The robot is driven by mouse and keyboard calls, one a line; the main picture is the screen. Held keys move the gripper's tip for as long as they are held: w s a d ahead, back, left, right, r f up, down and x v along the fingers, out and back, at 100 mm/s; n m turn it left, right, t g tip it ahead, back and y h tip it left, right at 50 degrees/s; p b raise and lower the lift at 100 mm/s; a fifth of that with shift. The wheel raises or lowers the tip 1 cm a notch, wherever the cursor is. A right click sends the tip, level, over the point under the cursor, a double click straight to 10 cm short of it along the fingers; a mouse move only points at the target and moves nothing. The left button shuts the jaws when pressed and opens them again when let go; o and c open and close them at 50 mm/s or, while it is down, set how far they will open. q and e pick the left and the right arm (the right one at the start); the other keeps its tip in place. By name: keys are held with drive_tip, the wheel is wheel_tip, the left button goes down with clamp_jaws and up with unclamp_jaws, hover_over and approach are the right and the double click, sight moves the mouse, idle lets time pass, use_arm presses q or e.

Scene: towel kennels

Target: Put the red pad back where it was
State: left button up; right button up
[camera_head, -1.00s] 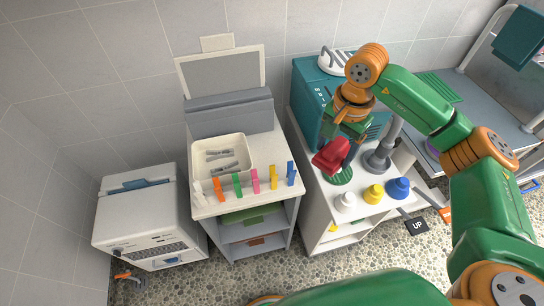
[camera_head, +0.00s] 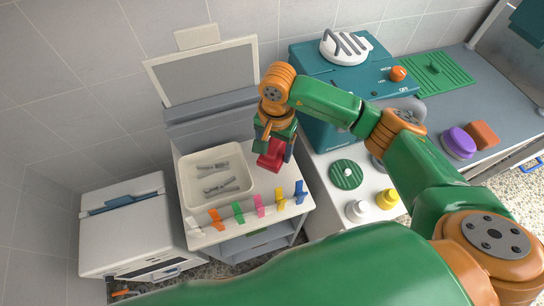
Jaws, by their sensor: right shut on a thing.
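The red pad (camera_head: 271,154) is in my right gripper (camera_head: 273,148), which is shut on it. Gripper and pad are over the right part of the white counter top, to the right of the cream tray (camera_head: 186,182) and behind the row of coloured clips. I cannot tell whether the pad touches the counter. My left gripper is not in view.
The cream tray holds metal tools. Several coloured clips (camera_head: 258,205) line the counter's front edge. To the right, a white top bears a green round disc (camera_head: 346,174) and white and yellow knobbed pieces. A teal box (camera_head: 318,70) stands behind.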

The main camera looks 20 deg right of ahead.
sight(275, 147)
wheel_tip(275, 147, down, 5)
drive_tip(key=shift+s+f, duration=0.1)
drive_tip(key=shift+s, duration=0.05)
drive_tip(key=shift+f, duration=0.35)
drive_tip(key=o, duration=0.9)
drive_tip(key=shift+f, duration=0.15)
drive_tip(key=o, duration=0.3)
drive_tip(key=shift+o, duration=0.2)
drive_tip(key=shift+r, duration=0.6)
wheel_tip(275, 147, up, 11)
drive_tip(key=shift+d+r, duration=0.1)
drive_tip(key=shift+r, duration=0.05)
